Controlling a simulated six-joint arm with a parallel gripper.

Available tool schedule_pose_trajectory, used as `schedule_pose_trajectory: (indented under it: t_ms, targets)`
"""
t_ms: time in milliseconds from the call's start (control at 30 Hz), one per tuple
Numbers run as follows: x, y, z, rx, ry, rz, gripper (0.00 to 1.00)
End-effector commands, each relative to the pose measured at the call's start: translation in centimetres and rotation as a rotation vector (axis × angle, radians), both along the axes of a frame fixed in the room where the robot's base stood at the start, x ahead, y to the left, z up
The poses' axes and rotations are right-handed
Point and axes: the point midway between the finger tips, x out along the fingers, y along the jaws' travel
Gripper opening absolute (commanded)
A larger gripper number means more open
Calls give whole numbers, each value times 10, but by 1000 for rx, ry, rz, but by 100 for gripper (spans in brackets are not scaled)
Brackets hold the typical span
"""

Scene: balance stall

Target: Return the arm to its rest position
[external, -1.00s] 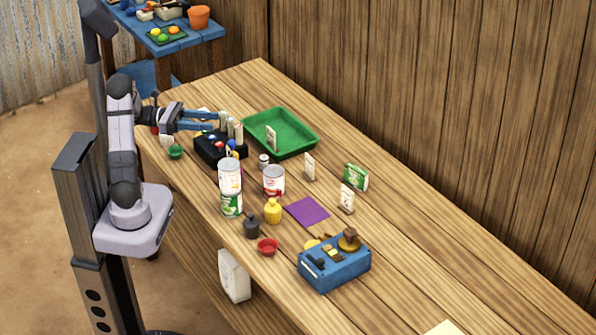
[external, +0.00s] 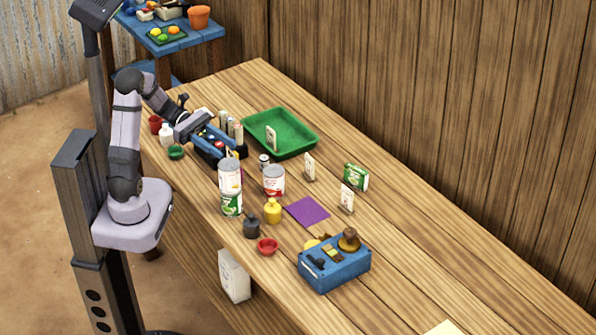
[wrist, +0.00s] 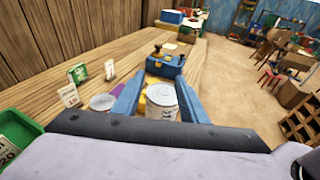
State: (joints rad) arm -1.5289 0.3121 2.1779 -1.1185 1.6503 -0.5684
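My gripper (external: 230,153) is over the black organizer box at the table's left end, tilted down toward the lower right. Its two blue fingers are spread apart with nothing held. In the wrist view the fingers (wrist: 163,104) frame a white can (wrist: 162,98), which stands beyond them. In the external view that white can (external: 229,173) is stacked on a green-labelled can (external: 231,204). My arm is bent at the elbow above its base.
A green tray (external: 298,148) lies behind the gripper. Another can (external: 274,181), a yellow bottle (external: 272,211), a dark bottle (external: 251,227), a red bowl (external: 267,246), a purple mat (external: 320,217) and a blue scale box (external: 340,272) stand farther right.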

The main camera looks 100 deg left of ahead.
Motion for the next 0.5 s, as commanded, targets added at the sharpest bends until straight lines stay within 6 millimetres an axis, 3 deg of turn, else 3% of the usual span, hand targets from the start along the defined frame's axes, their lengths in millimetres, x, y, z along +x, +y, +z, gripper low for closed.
schedule_pose_trajectory:
  t_ms: [33, 200, 367, 500]
  targets:
    - [10, -27, 0, 34, 38, -105, 39]
    - [18, -95, -18, 155, 142, -390, 39]
    - [10, -147, -44, 349, 215, -667, 39]
    - [-7, -182, -67, 578, 238, -953, 39]
